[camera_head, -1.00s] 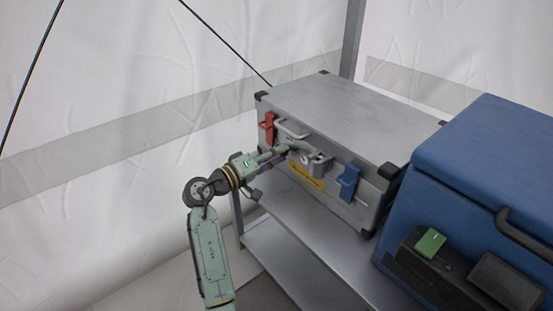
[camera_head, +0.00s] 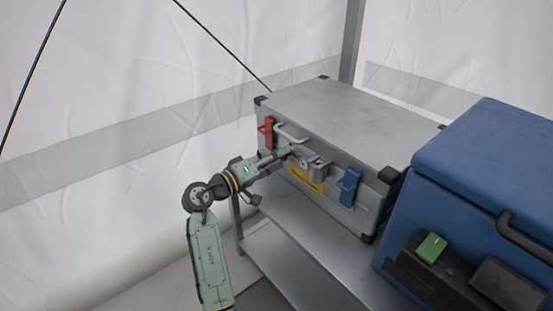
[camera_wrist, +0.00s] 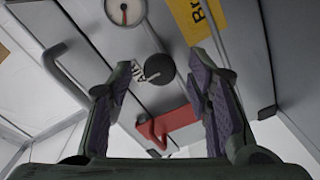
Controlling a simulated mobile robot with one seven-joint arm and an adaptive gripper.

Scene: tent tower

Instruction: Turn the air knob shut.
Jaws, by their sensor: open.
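The air knob (camera_wrist: 160,68) is a round black knob on the grey case's front face, with a partly covered "Air" label beside it in the wrist view. My gripper (camera_wrist: 159,62) is open, its two purple-padded fingers on either side of the knob in the picture. I cannot tell how far the fingertips reach around it or whether they touch. In the head view my gripper (camera_head: 285,155) is at the front of the grey case (camera_head: 345,112), between the red latch and the yellow label. The knob is hidden there.
A gauge (camera_wrist: 125,10), a yellow label (camera_wrist: 200,14), a red latch (camera_wrist: 170,125) and a handle (camera_wrist: 58,62) sit around the knob. A blue latch (camera_head: 348,186) is farther right. The case stands on a metal shelf (camera_head: 290,262) beside a blue cooler (camera_head: 490,165).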

